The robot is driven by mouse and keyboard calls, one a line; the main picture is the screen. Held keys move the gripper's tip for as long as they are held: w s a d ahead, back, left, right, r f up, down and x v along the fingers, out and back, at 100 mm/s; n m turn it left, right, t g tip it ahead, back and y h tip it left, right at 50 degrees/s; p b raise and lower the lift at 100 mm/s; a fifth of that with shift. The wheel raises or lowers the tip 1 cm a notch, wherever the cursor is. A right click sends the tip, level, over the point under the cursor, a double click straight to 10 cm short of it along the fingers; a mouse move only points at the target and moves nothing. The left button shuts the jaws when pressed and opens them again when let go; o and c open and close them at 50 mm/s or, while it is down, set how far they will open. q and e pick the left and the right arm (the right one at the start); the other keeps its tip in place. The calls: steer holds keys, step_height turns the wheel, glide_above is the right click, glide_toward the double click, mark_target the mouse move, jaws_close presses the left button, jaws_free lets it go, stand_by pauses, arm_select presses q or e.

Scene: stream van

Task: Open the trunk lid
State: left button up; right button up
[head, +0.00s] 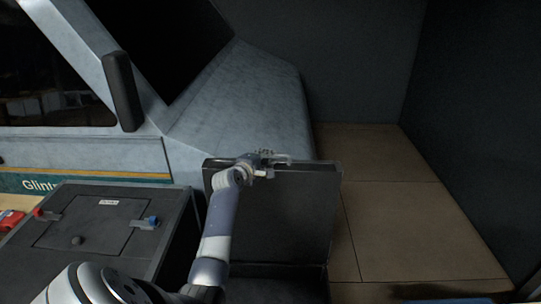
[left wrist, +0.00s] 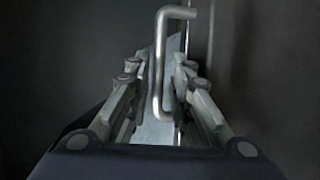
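The dark trunk lid (head: 285,215) stands raised, nearly upright, above the trunk body (head: 275,283), at the middle bottom of the head view. A metal handle sits at its top edge and shows in the left wrist view as a bent bar (left wrist: 159,65). My left gripper (head: 268,160) is at the lid's top edge by this handle. In the left wrist view its fingers (left wrist: 160,85) are apart, with the handle bar between them and gaps visible on both sides. The trunk's interior is mostly hidden. My right gripper is not in view.
A dark cabinet (head: 165,215) with red and blue latches stands left of the trunk. Behind is a grey van body (head: 255,100) with a black mirror (head: 122,90). Tiled floor (head: 415,225) to the right is clear up to a dark wall (head: 480,110).

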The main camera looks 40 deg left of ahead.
arm_select(q)
steer(key=shift+x, duration=1.6)
steer(key=shift+s+d, duration=0.1)
jaws_close()
